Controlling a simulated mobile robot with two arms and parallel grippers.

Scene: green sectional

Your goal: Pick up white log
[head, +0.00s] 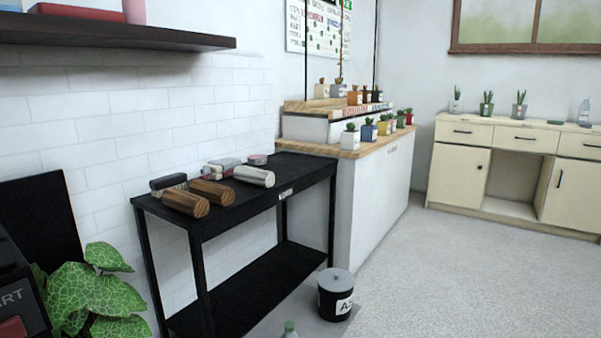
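A white log (254,176), a short pale cylinder, lies on its side on the top of a black two-tier table (263,199), near the middle of that top. Two brown wooden logs, a darker front one (185,202) and another (212,191), lie to its left. Neither of my grippers shows in the head view.
A dark rounded item (168,182), a grey-and-red case (222,167) and a small round tin (257,159) lie behind the logs. A leafy plant (95,296) stands at lower left. A black bucket (333,303) stands by the table. Floor (430,280) at right is clear.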

